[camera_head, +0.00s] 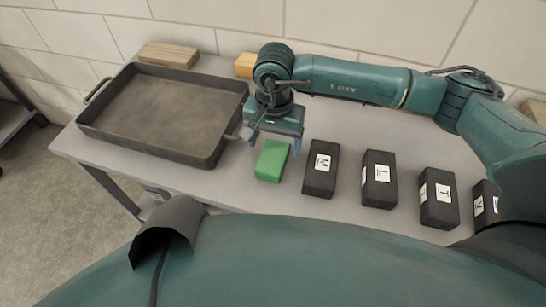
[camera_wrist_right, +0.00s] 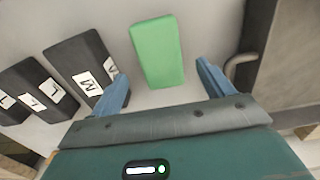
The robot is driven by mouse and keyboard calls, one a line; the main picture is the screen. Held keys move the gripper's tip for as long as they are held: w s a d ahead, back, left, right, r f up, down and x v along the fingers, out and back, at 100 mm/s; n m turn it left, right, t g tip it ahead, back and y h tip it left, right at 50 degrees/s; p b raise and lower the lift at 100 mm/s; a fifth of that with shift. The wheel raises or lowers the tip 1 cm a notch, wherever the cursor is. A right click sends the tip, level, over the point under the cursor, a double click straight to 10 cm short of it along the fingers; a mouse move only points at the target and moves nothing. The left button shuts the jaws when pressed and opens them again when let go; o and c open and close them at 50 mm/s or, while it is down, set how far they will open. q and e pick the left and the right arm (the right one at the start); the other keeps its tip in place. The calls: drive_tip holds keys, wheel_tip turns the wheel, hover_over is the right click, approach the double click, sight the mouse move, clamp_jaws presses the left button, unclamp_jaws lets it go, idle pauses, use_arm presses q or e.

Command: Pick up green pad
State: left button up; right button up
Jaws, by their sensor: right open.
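The green pad (camera_head: 271,161) is a small green block lying on the grey table, between the dark tray and the black block marked M. My right gripper (camera_head: 275,140) is above the pad's far end, pointing down, open and empty. In the right wrist view, the green pad (camera_wrist_right: 158,52) lies ahead of and between the two blue fingers of the right gripper (camera_wrist_right: 163,82). The fingers are apart from the pad's sides. My left gripper is not in view.
A dark metal tray (camera_head: 214,147) with handles stands left of the pad. Black lettered blocks, including M (camera_head: 320,180), L (camera_head: 379,190) and T (camera_head: 439,208), stand in a row to the right. A wooden block (camera_head: 168,54) lies behind the tray, near the tiled wall.

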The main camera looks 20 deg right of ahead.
sight(273, 156)
drive_tip(key=f, duration=0.2)
drive_tip(key=f+p, duration=0.1)
drive_tip(key=f, duration=0.2)
drive_tip(key=shift+s+a, duration=0.15)
drive_tip(key=shift+a, duration=0.05)
drive_tip(key=shift+c, duration=0.4)
drive_tip(key=c, duration=1)
drive_tip(key=shift+r, duration=0.1)
